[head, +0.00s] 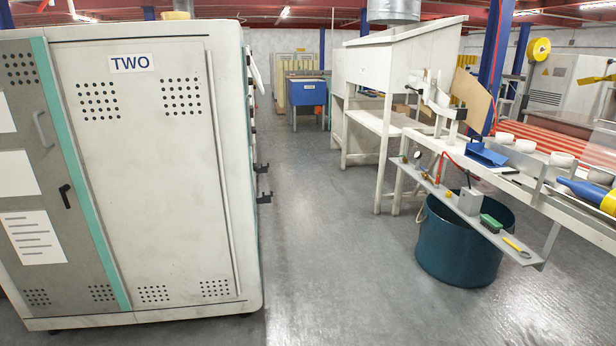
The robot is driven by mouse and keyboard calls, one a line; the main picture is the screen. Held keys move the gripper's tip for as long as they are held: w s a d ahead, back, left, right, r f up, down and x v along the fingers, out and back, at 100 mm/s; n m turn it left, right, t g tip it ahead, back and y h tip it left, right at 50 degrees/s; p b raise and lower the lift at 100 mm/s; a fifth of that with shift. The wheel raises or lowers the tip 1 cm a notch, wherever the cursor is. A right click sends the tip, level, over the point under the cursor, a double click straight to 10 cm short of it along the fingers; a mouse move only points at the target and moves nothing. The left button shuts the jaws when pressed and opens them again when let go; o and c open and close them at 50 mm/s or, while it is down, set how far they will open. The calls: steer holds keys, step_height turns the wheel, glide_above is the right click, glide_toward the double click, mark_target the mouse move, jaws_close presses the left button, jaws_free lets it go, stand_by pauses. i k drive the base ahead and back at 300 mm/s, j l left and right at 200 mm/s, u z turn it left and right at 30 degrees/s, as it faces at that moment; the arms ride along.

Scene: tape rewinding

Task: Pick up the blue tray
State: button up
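A small blue tray-like piece (487,156) sits on the white bench (535,183) at the right. It is small in the picture, with a raised, angled part, and I cannot make out its exact shape. A larger blue box with a white label (307,93) stands farther back near the middle, on a stand. I cannot tell for certain which of the two is the blue tray. My gripper is not in the head view.
A large cabinet marked TWO (150,190) fills the left. A dark teal tub (458,245) stands below the bench and its narrow lower shelf (470,216), which holds small tools. A blue and yellow bottle-like object (590,193) lies at far right. Grey floor (345,270) is clear between.

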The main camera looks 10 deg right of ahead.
mark_target(476, 151)
steer(key=i, duration=1.9)
steer(key=i+z, duration=0.4)
steer(key=i+j+z, duration=0.2)
steer(key=i+z, duration=0.15)
steer(key=i, duration=0.15)
steer(key=i+j+z, duration=0.25)
steer(key=i+z, duration=0.15)
steer(key=i+j+z, duration=0.25)
steer(key=i+z, duration=0.2)
steer(key=i+j+z, duration=0.4)
steer(key=k+l, duration=0.05)
steer(key=k, duration=0.05)
